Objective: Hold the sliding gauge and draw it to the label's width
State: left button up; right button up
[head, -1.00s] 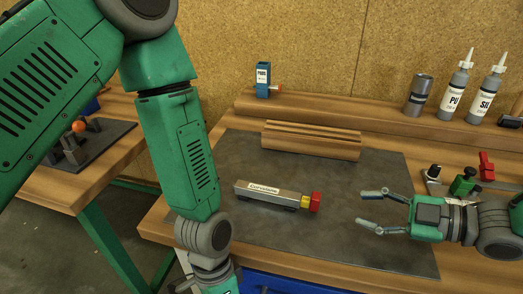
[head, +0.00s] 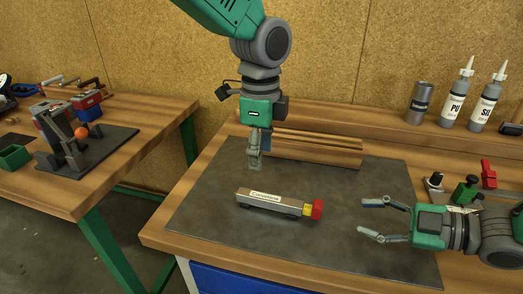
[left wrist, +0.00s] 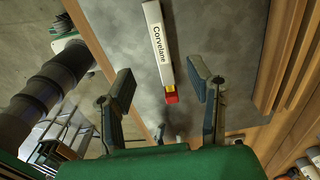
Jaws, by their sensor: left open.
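The sliding gauge (head: 268,203) is a grey bar with a white label (head: 265,195) reading "Corvelane" and a yellow and red right end (head: 316,209). It lies on the dark mat. My left gripper (head: 254,166) points down above the mat, behind the gauge and apart from it. In the left wrist view, its open, empty fingers (left wrist: 160,74) show with the gauge (left wrist: 155,45) lying beyond them, its red end between the fingers. My right gripper (head: 366,219) is open and empty, fingers pointing left, to the right of the red end.
A grooved wooden block (head: 315,150) stands behind the gauge, close to my left gripper. A grey can (head: 420,103) and two bottles (head: 455,97) stand on the back ledge. The mat (head: 215,240) is bare in front.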

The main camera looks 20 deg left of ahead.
aim_at(261, 195)
pick_arm(q)
notch_tip(261, 195, down, 13)
jog(key=shift+f, duration=0.1)
dwell(0.3)
jog(key=shift+c, duration=0.5)
